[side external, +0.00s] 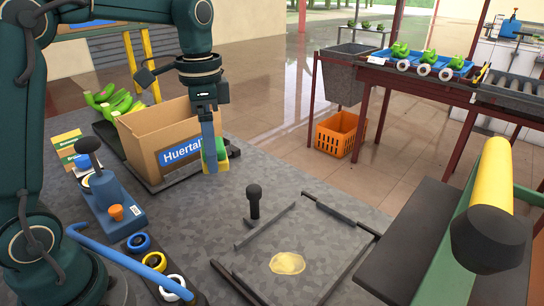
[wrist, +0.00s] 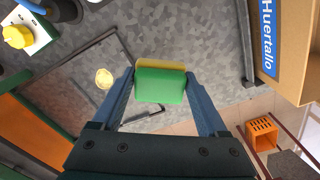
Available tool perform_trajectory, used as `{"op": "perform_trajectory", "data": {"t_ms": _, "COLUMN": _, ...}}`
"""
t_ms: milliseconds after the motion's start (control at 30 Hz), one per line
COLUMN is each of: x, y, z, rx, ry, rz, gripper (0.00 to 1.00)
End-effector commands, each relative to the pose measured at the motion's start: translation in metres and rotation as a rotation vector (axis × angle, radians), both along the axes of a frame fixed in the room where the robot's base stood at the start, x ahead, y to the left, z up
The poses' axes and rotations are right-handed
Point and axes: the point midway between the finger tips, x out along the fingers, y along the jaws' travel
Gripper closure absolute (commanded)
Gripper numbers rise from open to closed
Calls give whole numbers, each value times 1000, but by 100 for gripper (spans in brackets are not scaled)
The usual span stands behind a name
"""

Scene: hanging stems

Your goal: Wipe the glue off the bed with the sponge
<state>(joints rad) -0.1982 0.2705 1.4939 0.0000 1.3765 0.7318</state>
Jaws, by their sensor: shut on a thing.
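My gripper (side external: 214,172) is shut on the sponge (side external: 221,150), which has a green side and a yellow side. The sponge is held in the air in front of the cardboard box. In the wrist view the sponge (wrist: 160,86) sits between the two blue fingers (wrist: 160,76). The bed (side external: 325,240) is a grey speckled surface framed by dark rails. A pale yellow glue patch (side external: 287,263) lies on it, towards the front. The glue (wrist: 103,78) also shows left of the sponge in the wrist view. The sponge is apart from the glue.
A black upright knob (side external: 254,202) stands by the bed's back-left corner. The cardboard box (side external: 165,140) stands behind, left of my gripper. A yellow roller with black end (side external: 492,200) rises at right.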

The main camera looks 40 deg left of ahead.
Motion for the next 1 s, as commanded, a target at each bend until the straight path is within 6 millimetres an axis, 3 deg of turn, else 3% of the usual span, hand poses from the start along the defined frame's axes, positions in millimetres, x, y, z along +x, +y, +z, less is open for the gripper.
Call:
{"op": "perform_trajectory", "data": {"t_ms": 200, "x": 10, "y": -67, "z": 0, "rx": -1, "ry": 1, "rz": -518, "gripper": 68}}
{"op": "perform_trajectory", "data": {"t_ms": 567, "x": 3, "y": -133, "z": -1, "rx": 0, "ry": 1, "rz": -1041, "gripper": 68}}
{"op": "perform_trajectory", "data": {"t_ms": 1000, "x": 3, "y": -131, "z": -55, "rx": 0, "ry": 4, "rz": -1036, "gripper": 68}}
